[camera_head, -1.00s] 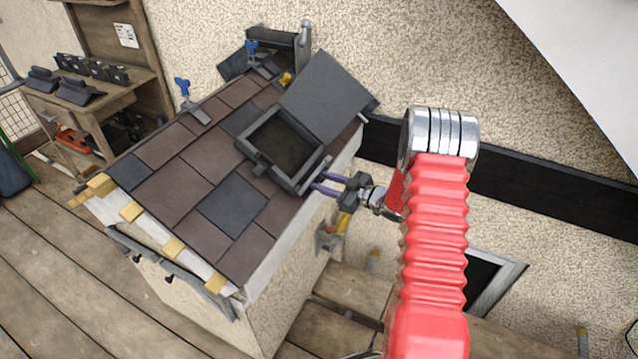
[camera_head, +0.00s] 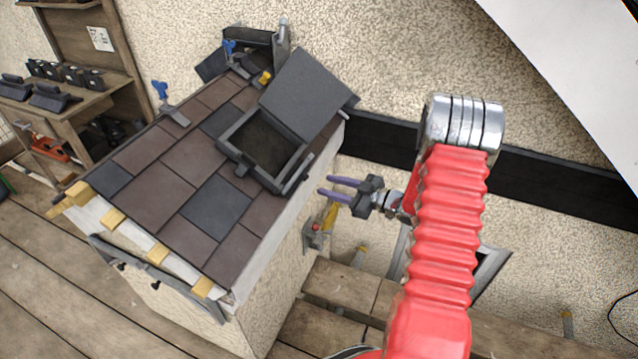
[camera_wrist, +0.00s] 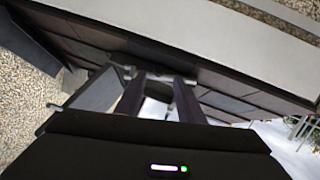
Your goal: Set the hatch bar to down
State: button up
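The roof hatch shows in the head view as a dark grey square frame (camera_head: 228,145) set in the tiles. Its lid (camera_head: 308,98) is raised and leans back over the far side. A grey bar-like piece (camera_head: 298,174) runs along the frame's right side; I cannot tell for sure whether it is the hatch bar. My gripper (camera_head: 326,187) is right of the hatch, past the roof's edge and apart from the frame. Its two purple fingers are spread with nothing between them. The fingers also show apart in the wrist view (camera_wrist: 157,82), pointing at the dark roof.
Brown and dark tiles (camera_head: 155,190) cover the small roof, with yellow blocks (camera_head: 158,254) along its lower edge. A workbench (camera_head: 75,115) with parts is at the left. A dark beam (camera_head: 560,190) crosses the wall behind my arm.

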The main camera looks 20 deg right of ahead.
jog(key=shift+v, duration=2.25)
jog(key=shift+f, duration=0.1)
